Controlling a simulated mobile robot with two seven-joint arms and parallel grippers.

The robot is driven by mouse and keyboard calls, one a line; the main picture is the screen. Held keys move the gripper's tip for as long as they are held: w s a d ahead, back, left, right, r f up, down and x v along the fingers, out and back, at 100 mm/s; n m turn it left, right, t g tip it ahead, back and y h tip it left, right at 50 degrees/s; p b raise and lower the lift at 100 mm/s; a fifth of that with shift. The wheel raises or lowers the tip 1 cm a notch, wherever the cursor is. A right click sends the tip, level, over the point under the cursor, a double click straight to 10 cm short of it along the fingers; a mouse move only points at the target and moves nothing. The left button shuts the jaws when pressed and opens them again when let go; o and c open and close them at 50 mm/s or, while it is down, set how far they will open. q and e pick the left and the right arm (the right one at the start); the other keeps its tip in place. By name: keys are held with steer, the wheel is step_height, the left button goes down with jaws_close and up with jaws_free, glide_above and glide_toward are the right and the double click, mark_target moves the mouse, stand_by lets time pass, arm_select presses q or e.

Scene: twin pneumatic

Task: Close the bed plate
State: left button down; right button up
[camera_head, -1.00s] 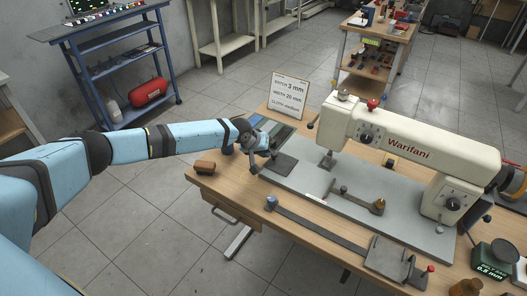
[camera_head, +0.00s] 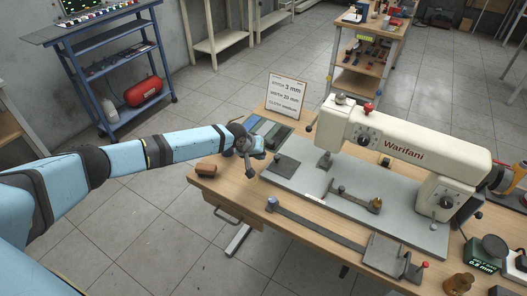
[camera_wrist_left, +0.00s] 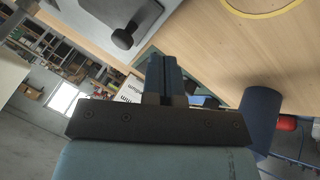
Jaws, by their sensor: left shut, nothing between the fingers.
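The white sewing machine (camera_head: 400,150) stands on a grey bed (camera_head: 330,195) on the wooden table. A dark square plate (camera_head: 284,167) lies at the left end of the bed; I take it for the bed plate. I cannot tell whether it is fully seated. My left gripper (camera_head: 249,173) is shut and empty, just left of the plate and apparently apart from it. In the left wrist view its fingers (camera_wrist_left: 166,78) are together, with a dark knob (camera_wrist_left: 122,39) beyond them at upper left. My right gripper is not in view.
A long metal bar (camera_head: 318,228) lies in front of the bed. The table's left front corner is mostly clear.

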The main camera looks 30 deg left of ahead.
arm_select(q)
steer(key=v, duration=1)
steer(key=shift+a, duration=0.45)
